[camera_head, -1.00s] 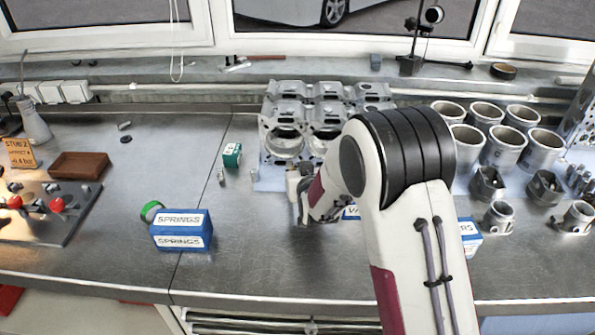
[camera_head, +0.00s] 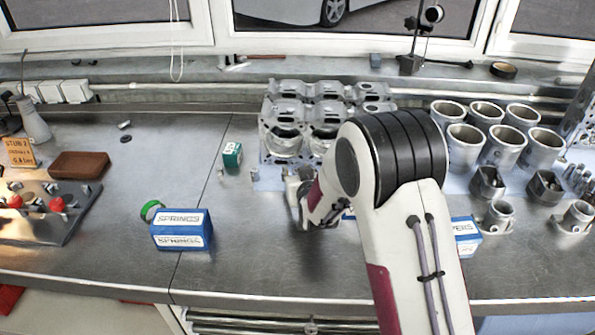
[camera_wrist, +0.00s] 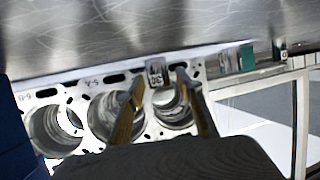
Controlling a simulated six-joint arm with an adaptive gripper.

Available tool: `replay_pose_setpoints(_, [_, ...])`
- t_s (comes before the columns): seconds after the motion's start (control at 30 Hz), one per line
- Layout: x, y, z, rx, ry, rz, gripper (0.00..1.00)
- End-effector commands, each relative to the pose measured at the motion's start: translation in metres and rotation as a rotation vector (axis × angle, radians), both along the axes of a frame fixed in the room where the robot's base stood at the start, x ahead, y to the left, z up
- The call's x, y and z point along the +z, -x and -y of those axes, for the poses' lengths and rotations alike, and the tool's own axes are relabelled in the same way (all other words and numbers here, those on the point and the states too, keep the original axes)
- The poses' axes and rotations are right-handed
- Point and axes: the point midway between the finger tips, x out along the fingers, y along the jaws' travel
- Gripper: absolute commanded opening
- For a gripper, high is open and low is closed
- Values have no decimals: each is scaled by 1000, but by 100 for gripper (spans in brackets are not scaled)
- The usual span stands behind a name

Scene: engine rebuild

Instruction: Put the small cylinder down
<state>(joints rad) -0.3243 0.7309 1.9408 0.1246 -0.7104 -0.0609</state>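A small silver cylinder (camera_wrist: 156,72) with a dark number mark stands between my fingertips in the wrist view, at the edge of the engine block (camera_wrist: 95,82). My gripper (camera_wrist: 161,78) has its two fingers apart, one on each side of the cylinder, with a gap visible on the right. In the head view my gripper (camera_head: 304,212) points down in front of the engine block (camera_head: 283,140). The small cylinder is not clearly seen there, and its contact with the surface below is hard to tell.
A small green box (camera_head: 232,155) stands left of the block. A blue springs box (camera_head: 181,230) and a green ring (camera_head: 152,210) are further left. Cylinder liners (camera_head: 503,146) and pistons (camera_head: 497,217) stand at right. The bench front (camera_head: 260,280) is clear.

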Motion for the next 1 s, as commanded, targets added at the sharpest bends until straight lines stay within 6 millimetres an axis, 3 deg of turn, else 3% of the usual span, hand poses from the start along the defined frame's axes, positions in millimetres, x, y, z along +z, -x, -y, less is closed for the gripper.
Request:
replay_pose_setpoints(0.47, [9, 12, 3, 0, 0, 1, 36])
replay_pose_setpoints(1.0, [32, 67, 16, 0, -1, 1, 36])
